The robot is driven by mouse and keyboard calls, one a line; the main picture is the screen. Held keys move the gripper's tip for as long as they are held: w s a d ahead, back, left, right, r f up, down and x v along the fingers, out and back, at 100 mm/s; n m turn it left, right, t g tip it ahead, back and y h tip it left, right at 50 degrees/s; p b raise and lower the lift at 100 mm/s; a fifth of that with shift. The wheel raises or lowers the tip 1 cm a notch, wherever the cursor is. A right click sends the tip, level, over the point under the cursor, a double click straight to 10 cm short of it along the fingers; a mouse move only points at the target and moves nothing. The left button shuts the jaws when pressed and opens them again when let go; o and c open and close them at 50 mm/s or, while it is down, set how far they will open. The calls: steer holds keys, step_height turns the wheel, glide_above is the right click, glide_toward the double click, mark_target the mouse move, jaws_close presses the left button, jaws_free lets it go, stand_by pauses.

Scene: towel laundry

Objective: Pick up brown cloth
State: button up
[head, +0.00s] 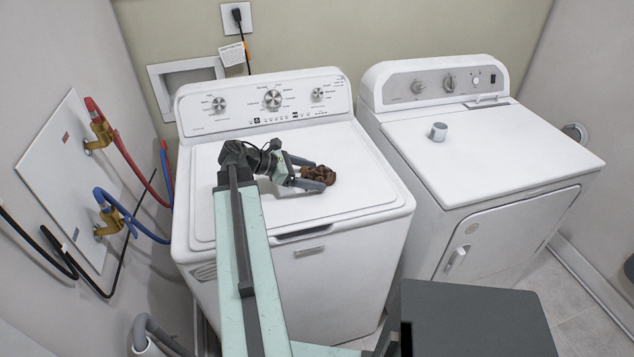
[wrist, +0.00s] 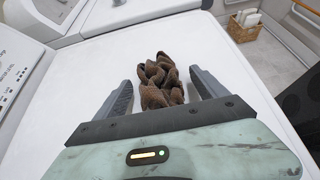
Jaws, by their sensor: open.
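The brown cloth (head: 320,174) lies crumpled in a small heap on the white lid of the left machine, the washer (head: 225,215). My gripper (head: 313,174) is open at the cloth, low over the lid. In the wrist view the cloth (wrist: 162,80) sits between the two grey fingers of my gripper (wrist: 160,88), with a gap on each side. The near end of the cloth is close to the gripper's front plate. I cannot tell whether the fingers touch the lid.
A dryer (head: 560,165) stands to the right, with a small grey cup-like object (head: 438,132) on its top. Red and blue hoses (head: 125,215) run along the left wall. A wicker basket (wrist: 243,30) is on the floor in the wrist view. The lid around the cloth is clear.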

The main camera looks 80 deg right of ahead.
mark_target(313, 170)
steer(key=shift+s+d+f, duration=0.1)
steer(key=shift+s+f, duration=0.05)
steer(key=shift+s, duration=0.1)
steer(key=c, duration=1.4)
step_height(313, 170, up, 10)
steer(key=p, duration=1)
steer(key=shift+c, duration=0.2)
